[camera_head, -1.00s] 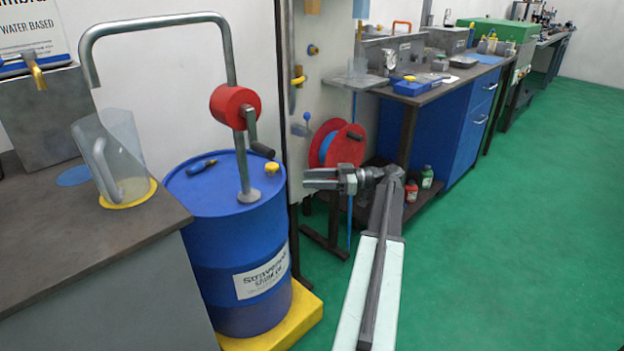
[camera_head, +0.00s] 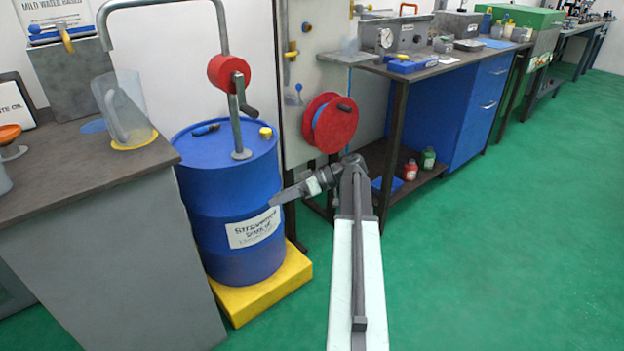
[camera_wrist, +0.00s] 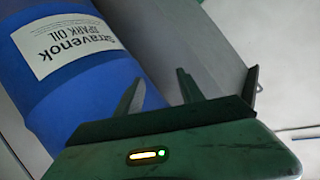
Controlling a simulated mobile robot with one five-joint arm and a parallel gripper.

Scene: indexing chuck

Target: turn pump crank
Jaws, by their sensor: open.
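The pump crank (camera_head: 241,96) is a grey arm on the red pump head (camera_head: 228,72), with a dark handle (camera_head: 250,111) at its lower right end. The pump stands on the blue drum (camera_head: 215,190), and its grey spout pipe (camera_head: 166,3) arches to the left. My gripper (camera_head: 274,201) is at the drum's right front, near the white label (camera_head: 254,228), well below the crank handle and apart from it. In the wrist view my gripper (camera_wrist: 160,88) is open with nothing between its fingers. The drum (camera_wrist: 70,70) fills the left of that view; the crank is outside it.
A yellow base (camera_head: 265,292) is under the drum. A bench (camera_head: 100,170) with a clear jug (camera_head: 125,110) stands left. A red reel (camera_head: 335,125) is behind my arm, beside a dark-topped bench (camera_head: 440,68). Green floor (camera_head: 500,230) is free at right.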

